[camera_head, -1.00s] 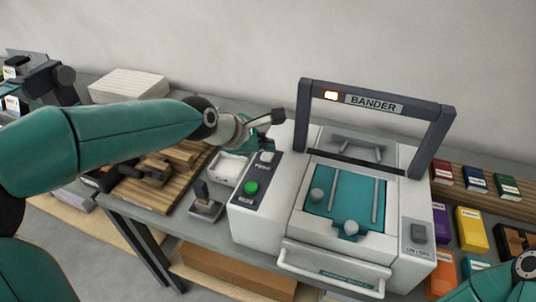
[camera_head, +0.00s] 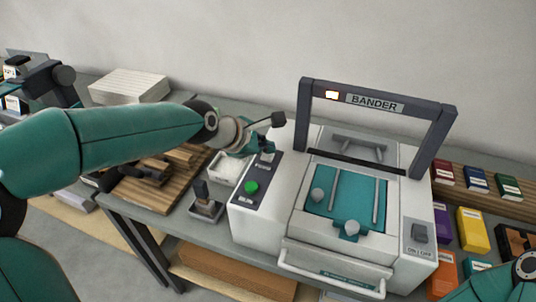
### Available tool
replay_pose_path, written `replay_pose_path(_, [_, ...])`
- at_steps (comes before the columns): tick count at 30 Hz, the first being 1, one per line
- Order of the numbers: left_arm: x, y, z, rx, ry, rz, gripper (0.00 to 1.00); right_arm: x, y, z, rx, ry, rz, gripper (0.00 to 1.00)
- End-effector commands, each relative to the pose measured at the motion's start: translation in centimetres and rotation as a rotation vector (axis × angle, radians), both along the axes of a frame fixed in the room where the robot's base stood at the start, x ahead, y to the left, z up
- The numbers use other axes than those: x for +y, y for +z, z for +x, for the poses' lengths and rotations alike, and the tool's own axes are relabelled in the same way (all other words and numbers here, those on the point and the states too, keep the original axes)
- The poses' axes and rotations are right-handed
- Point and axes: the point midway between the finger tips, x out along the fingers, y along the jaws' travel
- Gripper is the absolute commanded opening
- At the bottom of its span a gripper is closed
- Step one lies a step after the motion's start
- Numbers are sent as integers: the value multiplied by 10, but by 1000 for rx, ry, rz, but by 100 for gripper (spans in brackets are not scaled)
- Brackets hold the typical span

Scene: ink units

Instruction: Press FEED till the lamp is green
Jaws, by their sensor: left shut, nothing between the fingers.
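The white BANDER machine (camera_head: 262,215) stands on the bench with a dark control strip on its left side. The pale FEED button (camera_head: 267,157) is at the far end of that strip, partly covered by my gripper. A green button (camera_head: 251,187) sits nearer on the same strip. My right gripper is out of view; only part of that arm shows at bottom right.
A white tray (camera_head: 228,168) and a small dark-handled tool (camera_head: 206,206) lie left of the machine. The dark arch (camera_head: 304,115) rises over the machine's back. An ON/OFF switch (camera_head: 419,233) is on its right side. Coloured boxes (camera_head: 472,229) stand further right.

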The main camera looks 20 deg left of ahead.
Motion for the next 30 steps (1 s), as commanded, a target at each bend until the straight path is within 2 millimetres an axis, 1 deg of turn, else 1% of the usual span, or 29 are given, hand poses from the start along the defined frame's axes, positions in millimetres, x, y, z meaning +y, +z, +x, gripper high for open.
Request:
replay_pose_path(23, [0, -11, 0, 1, 0, 1, 0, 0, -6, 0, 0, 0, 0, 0])
replay_pose_path(30, [0, -10, 0, 2, -1, 0, 0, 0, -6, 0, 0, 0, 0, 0])
